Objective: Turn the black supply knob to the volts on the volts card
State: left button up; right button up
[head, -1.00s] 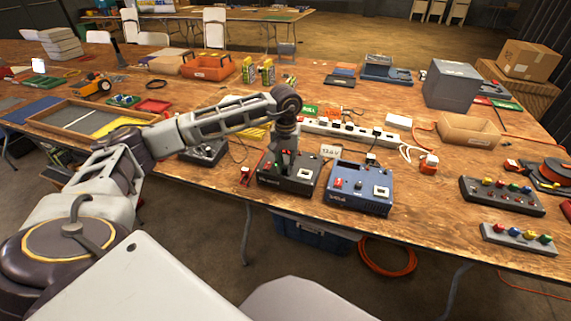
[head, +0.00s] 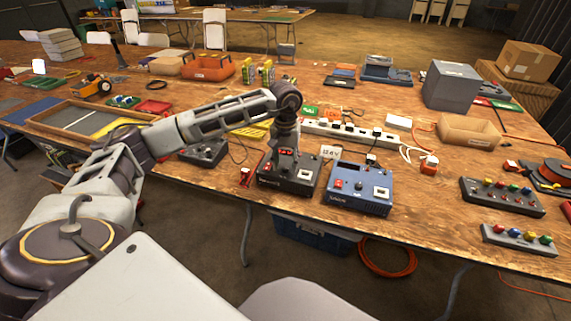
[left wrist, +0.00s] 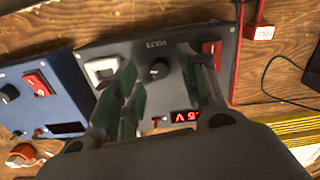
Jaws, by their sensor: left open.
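The black supply (head: 275,180) sits near the table's front edge. In the left wrist view the black supply (left wrist: 135,52) shows its dark round knob (left wrist: 158,70) by the VOLTS lettering, a red switch (left wrist: 211,49) and an upside-down red display (left wrist: 185,116) whose digits I cannot read surely. My left gripper (head: 285,157) points down over this supply. In the wrist view the left gripper (left wrist: 166,66) is open, its fingers on either side of the knob; I cannot tell whether they touch it. The white volts card (head: 330,152) stands behind the supplies, its figures too small to read surely.
A blue supply (head: 345,200) with its own knob stands close to the right of the black one. A white power strip (head: 345,132) lies behind them. A red-tipped lead (head: 245,177) is at the left. Button boxes (head: 502,196) stand farther right, with bare table between.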

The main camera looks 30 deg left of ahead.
aim_at(285, 168)
pick_arm(q)
notch_tip(285, 168, up, 11)
jog(key=shift+f, duration=0.15)
dwell(0.4)
jog(key=shift+f, duration=0.1)
dwell(0.5)
